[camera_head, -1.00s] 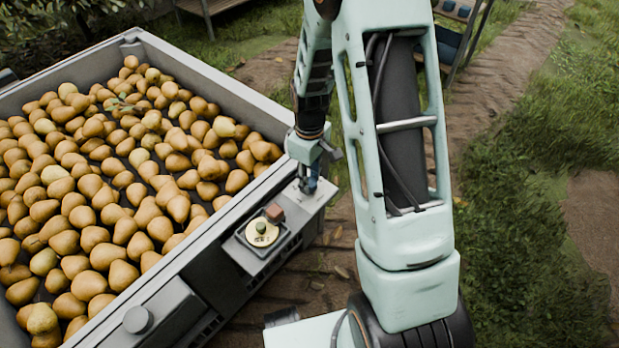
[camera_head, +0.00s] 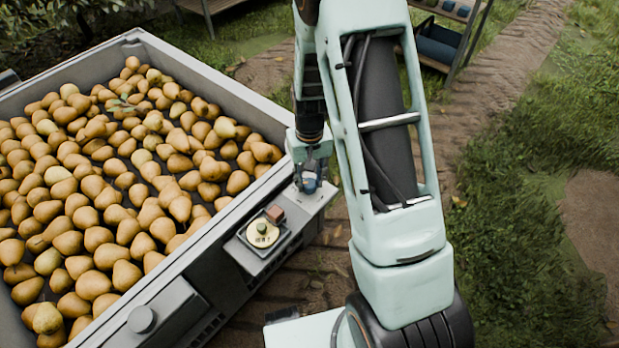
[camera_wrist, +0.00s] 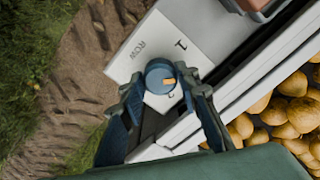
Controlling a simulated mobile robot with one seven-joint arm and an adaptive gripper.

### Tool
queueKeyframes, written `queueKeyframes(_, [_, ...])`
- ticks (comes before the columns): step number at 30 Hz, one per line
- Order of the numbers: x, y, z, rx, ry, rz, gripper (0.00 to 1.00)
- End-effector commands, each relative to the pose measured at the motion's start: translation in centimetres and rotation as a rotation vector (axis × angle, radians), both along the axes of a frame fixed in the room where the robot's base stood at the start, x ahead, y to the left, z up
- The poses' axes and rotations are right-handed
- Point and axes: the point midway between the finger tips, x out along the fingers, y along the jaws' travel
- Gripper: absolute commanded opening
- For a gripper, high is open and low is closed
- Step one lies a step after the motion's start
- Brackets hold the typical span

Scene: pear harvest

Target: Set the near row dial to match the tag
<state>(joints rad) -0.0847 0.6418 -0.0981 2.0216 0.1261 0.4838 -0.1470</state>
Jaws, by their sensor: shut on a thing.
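The dial (camera_wrist: 152,72) is a round blue knob with an orange mark, on a pale plate (camera_wrist: 135,45) fixed to the bin's side. The plate carries the letters ROW, a dark mark above right of the knob, and another partly hidden below it. My gripper (camera_head: 308,184) points down at the plate; in the wrist view my gripper (camera_wrist: 161,88) is shut on the dial, one finger on each side. The round cream tag (camera_head: 262,233) lies in a grey tray nearer the camera; its small writing is too small to read surely.
A large grey bin (camera_head: 210,78) full of pears (camera_head: 95,190) stands at left. A small brown block (camera_head: 275,215) sits beside the tag. A grey round knob (camera_head: 142,319) is on the bin's near side. A rack (camera_head: 455,40) stands at the back; grass is at right.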

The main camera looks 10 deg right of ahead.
Motion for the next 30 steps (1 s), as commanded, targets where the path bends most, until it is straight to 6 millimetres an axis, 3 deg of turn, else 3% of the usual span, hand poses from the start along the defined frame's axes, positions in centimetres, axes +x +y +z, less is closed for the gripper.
queueKeyframes(12, [0.03,0.0,0.08,0.0,-0.001,-0.246,0.06])
queueKeyframes(30, [0.06,-0.03,0.04,0.0,-0.001,-0.304,0.06])
